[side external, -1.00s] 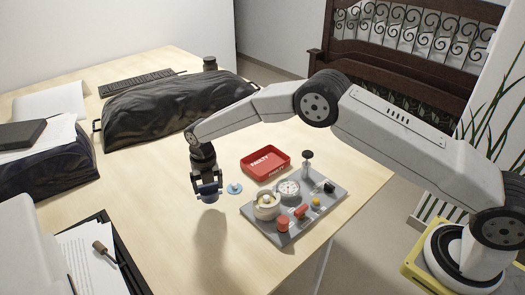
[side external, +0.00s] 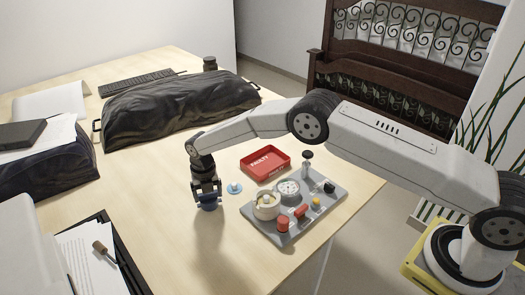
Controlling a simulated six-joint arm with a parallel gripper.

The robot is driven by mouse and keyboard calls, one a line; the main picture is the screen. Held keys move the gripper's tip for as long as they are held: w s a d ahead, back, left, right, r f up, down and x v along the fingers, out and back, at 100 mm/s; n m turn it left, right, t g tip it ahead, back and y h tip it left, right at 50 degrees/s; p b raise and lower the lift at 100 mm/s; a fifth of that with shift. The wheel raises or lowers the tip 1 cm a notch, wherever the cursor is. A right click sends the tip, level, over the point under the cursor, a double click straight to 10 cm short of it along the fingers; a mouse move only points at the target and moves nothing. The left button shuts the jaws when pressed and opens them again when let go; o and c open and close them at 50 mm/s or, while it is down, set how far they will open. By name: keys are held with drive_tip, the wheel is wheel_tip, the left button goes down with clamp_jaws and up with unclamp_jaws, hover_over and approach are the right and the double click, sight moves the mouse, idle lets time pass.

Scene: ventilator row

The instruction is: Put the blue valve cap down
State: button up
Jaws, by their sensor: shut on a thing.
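The blue valve cap (side external: 208,206) is a dark blue round piece low between the fingers of my gripper (side external: 207,200). My gripper points down and is shut on the cap. It is over the bare wooden table, left of the grey tray and the light blue disc. The cap is at or very near the table top; I cannot tell if it touches. The fingers hide part of the cap.
A light blue disc with a white knob (side external: 235,188) lies just right of my gripper. A red tray marked FAULTY (side external: 265,176) and a grey board (side external: 277,238) with several parts stand further right. A black bag (side external: 170,115) lies behind. Table in front is clear.

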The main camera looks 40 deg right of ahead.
drive_tip(key=shift+f, duration=0.3)
drive_tip(key=o, duration=0.8)
drive_tip(key=shift+r, duration=0.15)
wheel_tip(320, 180, up, 12)
drive_tip(key=shift+r, duration=0.2)
idle(0.5)
